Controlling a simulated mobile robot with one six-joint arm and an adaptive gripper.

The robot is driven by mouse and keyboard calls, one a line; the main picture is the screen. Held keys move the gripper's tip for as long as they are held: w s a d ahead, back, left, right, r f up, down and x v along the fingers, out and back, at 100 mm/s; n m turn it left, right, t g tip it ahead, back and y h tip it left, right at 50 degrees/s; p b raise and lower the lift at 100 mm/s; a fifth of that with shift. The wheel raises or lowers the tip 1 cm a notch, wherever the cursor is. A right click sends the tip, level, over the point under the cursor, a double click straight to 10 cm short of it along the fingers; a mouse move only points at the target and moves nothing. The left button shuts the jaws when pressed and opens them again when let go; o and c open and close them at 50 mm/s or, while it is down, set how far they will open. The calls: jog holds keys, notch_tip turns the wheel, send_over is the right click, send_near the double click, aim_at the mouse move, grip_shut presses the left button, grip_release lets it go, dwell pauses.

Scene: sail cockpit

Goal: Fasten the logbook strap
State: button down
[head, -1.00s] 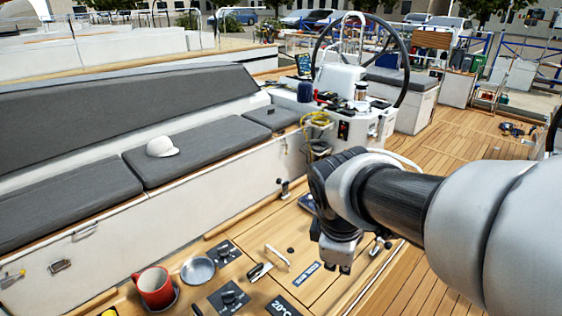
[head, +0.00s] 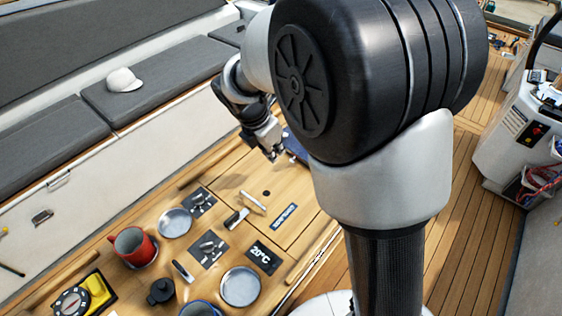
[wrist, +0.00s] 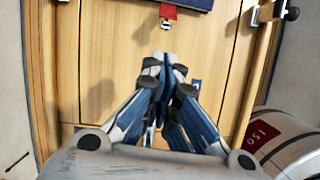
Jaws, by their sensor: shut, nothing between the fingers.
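The logbook is a dark blue book on the wooden table; its edge (wrist: 192,3) shows at the top of the wrist view. A short red strap end (wrist: 168,11) with a pale metal piece hangs out from that edge. In the head view part of the blue logbook (head: 294,147) shows beside my arm, which hides the rest. My gripper (wrist: 165,58) is shut and empty, below the red strap end in the wrist view and apart from it in the picture. It also shows in the head view (head: 274,155), over the table's far part.
On the near table stand a red mug (head: 132,245), a metal dish (head: 174,223), another dish (head: 240,286) and a 20°C panel (head: 265,256). A white cap (head: 124,80) lies on the bench. Wooden rails edge the table.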

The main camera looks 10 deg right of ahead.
jog(key=b+x, duration=0.3)
jog(key=x, duration=0.7)
jog(key=shift+d+b, duration=0.1)
jog(key=shift+b, duration=0.2)
jog(key=shift+r+p, duration=0.2)
jog(key=shift+p, duration=0.35)
jog(key=shift+r+p, duration=0.15)
jog(key=shift+p, duration=0.3)
jog(key=shift+w+d+p, duration=0.1)
jog(key=shift+p, duration=0.2)
jog(key=shift+r+g+y+p, duration=0.15)
jog(key=shift+g+y+p, duration=0.25)
jog(key=shift+p, duration=0.65)
